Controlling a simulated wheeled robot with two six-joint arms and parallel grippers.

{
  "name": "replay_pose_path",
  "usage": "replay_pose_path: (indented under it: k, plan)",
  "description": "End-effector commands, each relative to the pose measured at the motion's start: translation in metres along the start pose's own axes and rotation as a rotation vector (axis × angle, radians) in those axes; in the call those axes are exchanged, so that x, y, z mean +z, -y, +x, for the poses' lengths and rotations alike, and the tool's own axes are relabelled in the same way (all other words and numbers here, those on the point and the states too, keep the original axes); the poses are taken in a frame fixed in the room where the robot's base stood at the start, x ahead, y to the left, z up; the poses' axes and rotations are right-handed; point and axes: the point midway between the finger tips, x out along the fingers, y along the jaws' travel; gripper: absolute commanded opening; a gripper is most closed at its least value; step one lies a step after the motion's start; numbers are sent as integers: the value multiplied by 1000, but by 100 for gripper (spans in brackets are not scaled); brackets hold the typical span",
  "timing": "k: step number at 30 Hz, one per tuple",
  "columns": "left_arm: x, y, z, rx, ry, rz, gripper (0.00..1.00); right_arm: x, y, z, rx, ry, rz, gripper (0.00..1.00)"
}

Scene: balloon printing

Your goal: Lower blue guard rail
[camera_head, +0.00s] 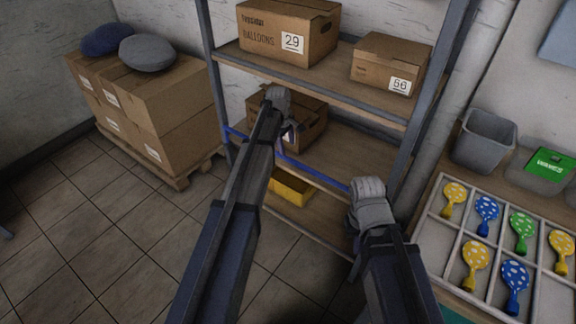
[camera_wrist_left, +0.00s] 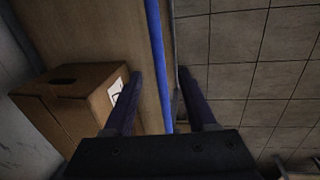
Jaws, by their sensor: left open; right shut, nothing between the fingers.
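The blue guard rail (camera_head: 312,173) is a thin bar running along the front of the shelf's middle level, sloping down to the right in the head view. It also shows in the left wrist view (camera_wrist_left: 156,45), passing between the finger outlines. My left gripper (camera_head: 291,129) is open at the middle of the rail, in front of a carton. The same gripper (camera_wrist_left: 159,76) has its two dark fingers apart, one on each side of the rail; I cannot tell how deep the rail sits. My right gripper (camera_head: 356,232) is shut and empty near the rail's right end; its fingertips are mostly hidden.
The shelf's middle level holds a carton (camera_head: 262,112), with a yellow bin (camera_head: 291,187) below. Two cartons (camera_head: 290,35) (camera_head: 391,63) stand on the upper level. Stacked boxes (camera_head: 150,98) stand left. A balloon tray (camera_head: 498,236) and grey bin (camera_head: 484,140) are right.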

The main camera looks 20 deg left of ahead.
Motion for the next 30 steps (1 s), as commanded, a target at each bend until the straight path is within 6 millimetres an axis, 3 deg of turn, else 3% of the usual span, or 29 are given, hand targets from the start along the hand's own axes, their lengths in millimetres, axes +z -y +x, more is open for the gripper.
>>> replay_pose_path:
  k: [3, 14, 30]
  plan:
    - [-9, -3, 5, 7, -1, -36, 57, 0, 0, 5, 0, 0, 0, 0]
    - [-9, -2, 15, 6, -1, -36, 57, -1, 1, 15, 0, 0, 0, 0]
    - [-9, -2, 78, 6, -1, -36, 57, -4, 7, 76, 0, 0, 0, 0]
